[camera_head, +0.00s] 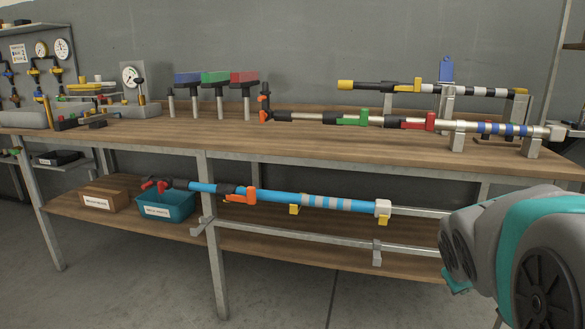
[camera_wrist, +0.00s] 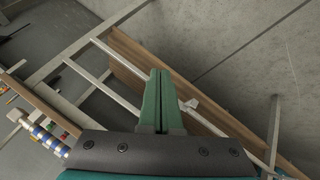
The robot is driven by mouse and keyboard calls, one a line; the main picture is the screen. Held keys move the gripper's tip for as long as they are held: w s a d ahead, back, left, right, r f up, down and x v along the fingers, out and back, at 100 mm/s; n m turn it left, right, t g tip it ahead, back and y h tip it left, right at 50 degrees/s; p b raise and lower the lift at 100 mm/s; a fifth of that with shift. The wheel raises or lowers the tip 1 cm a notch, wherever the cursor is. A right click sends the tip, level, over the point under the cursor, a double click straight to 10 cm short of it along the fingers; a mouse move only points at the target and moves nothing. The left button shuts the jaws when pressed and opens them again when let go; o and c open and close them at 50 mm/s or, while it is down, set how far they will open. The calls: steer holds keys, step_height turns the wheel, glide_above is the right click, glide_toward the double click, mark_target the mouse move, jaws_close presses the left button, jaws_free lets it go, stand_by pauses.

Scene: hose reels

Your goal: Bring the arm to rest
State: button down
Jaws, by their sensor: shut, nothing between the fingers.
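My gripper (camera_wrist: 158,98) shows in the wrist view with its two green fingers closed together and nothing between them. It is apart from the workbench, with a shelf edge, metal rails and grey floor seen beyond it. In the head view, part of my grey and teal arm (camera_head: 520,250) is at the lower right, in front of the bench's right end. The fingers cannot be made out in the head view.
A wooden workbench (camera_head: 200,133) carries long jointed poles on stands. A blue pole (camera_head: 275,199) lies along the lower level. A teal bin (camera_head: 165,207) and a brown box (camera_head: 104,200) stand on the lower shelf at left. The floor in front (camera_head: 130,285) is clear.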

steer(key=s+a+f+m+g+y, duration=0.1)
steer(key=s+a+f+g, duration=0.3)
steer(key=s+a, duration=0.5)
steer(key=s+a+f+g+y, duration=0.3)
steer(key=s+a+f, duration=0.3)
steer(key=s, duration=0.9)
steer(key=a+y, duration=0.1)
steer(key=a, duration=0.1)
steer(key=shift+s+a+f+m+g, duration=0.35)
steer(key=shift+f+m+g, duration=0.05)
